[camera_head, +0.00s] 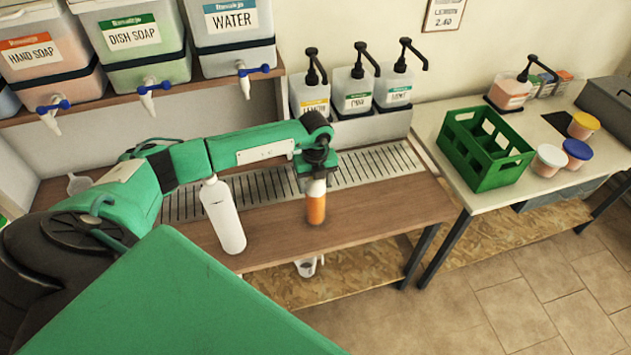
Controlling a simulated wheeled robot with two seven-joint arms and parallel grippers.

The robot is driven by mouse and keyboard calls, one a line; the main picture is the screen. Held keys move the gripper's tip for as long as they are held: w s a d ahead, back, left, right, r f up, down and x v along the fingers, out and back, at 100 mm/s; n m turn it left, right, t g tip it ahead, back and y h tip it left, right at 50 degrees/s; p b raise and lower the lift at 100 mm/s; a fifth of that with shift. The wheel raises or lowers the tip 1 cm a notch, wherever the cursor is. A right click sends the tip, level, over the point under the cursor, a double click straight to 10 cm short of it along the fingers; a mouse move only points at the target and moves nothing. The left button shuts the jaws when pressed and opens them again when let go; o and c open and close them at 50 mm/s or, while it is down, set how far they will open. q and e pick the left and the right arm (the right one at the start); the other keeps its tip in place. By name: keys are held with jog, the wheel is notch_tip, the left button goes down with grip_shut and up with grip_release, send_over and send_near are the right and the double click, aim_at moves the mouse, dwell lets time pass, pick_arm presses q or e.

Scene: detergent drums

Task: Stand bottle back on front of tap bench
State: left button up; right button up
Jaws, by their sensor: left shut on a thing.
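My left gripper (317,172) points down over the wooden tap bench (375,211) and is shut on the top of a small bottle with orange contents (316,208). The bottle is upright over the front strip of the bench, in front of the drip grate (375,163). I cannot tell whether its base touches the wood. The gripper hides the bottle's top. A taller white bottle (224,217) stands to the left on the front of the bench, apart from the held one. My right gripper is not in view.
Drums with taps, including dish soap (135,38), sit on a shelf behind. Pump bottles (351,90) stand at the bench's back. A green crate (487,146) and tubs (550,160) are on the right table. The bench front right of the held bottle is clear.

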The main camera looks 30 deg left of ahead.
pick_arm(q)
jog(key=o, duration=1.2)
jog(key=shift+f, duration=0.1)
jog(key=shift+c, duration=0.2)
jog(key=shift+r, duration=0.35)
notch_tip(320, 180, up, 11)
jog(key=b, duration=0.3)
jog(key=shift+f+b, duration=0.15)
jog(key=shift+b, duration=0.15)
jog(key=shift+r, duration=0.5)
